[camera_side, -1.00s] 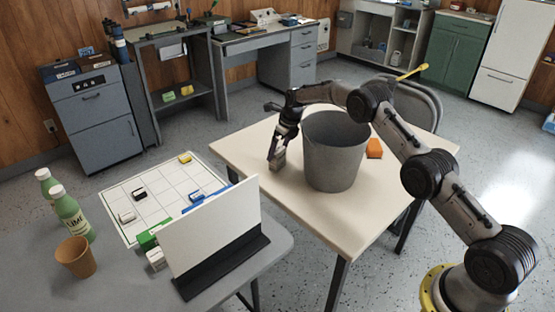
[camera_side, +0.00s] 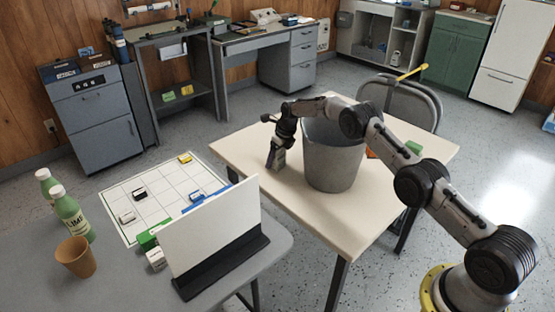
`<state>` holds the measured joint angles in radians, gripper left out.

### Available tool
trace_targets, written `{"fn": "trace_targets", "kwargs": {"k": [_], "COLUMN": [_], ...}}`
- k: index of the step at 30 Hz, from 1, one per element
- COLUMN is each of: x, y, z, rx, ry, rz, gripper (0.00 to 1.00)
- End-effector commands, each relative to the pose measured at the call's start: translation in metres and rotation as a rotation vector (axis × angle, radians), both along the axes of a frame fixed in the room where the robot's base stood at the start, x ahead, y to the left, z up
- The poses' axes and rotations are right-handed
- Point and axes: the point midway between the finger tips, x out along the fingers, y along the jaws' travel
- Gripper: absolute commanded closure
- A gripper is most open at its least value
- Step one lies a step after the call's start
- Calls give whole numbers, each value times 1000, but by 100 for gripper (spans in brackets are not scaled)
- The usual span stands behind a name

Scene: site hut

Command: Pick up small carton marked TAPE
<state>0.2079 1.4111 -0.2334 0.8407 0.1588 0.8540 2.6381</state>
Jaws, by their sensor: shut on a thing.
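My gripper (camera_side: 276,158) is low over the left part of the cream table (camera_side: 255,145), left of the grey bucket (camera_side: 333,165). It is shut on a small greyish carton (camera_side: 278,163), mostly covered by the fingers. Any lettering on it is too small to read, so I cannot tell from it whether it says TAPE. I cannot tell whether the carton touches the tabletop.
An orange block (camera_side: 370,154) and a green thing (camera_side: 413,147) lie right of the bucket. A white panel (camera_side: 213,228) stands on the near grey table. The cream table's front is clear.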

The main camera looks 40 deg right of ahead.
Motion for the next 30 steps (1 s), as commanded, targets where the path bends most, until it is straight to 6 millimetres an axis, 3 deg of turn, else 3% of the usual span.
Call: {"fn": "trace_targets", "kwargs": {"k": [3,11,24,30], "x": [0,1,1,0], "y": [0,0,0,0], "z": [0,6,81,98], "rx": [0,-1,-1,0], "ry": [-1,-2,-3,-1], "rz": [0,0,1,0], "gripper": [76,77,77,77]}}
